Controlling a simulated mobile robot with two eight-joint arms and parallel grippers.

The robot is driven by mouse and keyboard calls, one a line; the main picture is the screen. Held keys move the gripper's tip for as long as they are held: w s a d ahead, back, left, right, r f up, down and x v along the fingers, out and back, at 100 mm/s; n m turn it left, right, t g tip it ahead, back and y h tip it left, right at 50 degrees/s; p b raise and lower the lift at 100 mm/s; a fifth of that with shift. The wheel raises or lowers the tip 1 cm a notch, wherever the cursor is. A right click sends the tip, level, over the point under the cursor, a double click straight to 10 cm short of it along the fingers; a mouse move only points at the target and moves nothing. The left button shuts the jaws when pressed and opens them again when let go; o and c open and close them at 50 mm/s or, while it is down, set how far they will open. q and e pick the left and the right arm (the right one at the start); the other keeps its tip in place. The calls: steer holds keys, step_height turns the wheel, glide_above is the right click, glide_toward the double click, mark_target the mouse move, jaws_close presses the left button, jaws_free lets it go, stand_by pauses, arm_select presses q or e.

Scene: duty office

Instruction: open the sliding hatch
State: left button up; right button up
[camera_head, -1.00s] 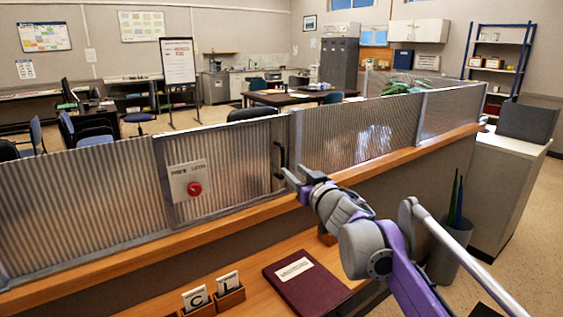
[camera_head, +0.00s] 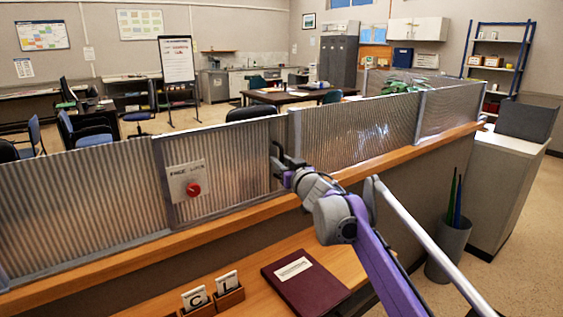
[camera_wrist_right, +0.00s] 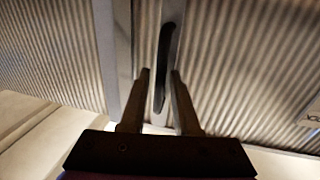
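The sliding hatch (camera_head: 225,150) is a corrugated, see-through panel in a grey frame on the wooden counter. Its right edge stands by the post, and a sign plate (camera_head: 178,178) with a red knob (camera_head: 193,189) is on its left part. The dark upright handle (camera_wrist_right: 164,60) shows in the right wrist view. My right gripper (camera_head: 279,166) is at the hatch's right side. In the wrist view its open fingers (camera_wrist_right: 160,74) stand either side of the handle's lower part, with gaps on both sides. My left gripper is not in view.
Fixed corrugated panels (camera_head: 355,132) continue to the right. A wooden ledge (camera_head: 130,249) runs below the hatch. A maroon binder (camera_head: 300,283) and letter holders (camera_head: 229,295) lie on the lower desk. A grey bin (camera_head: 447,250) stands at the right.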

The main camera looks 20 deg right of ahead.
jaws_close()
stand_by(1.1)
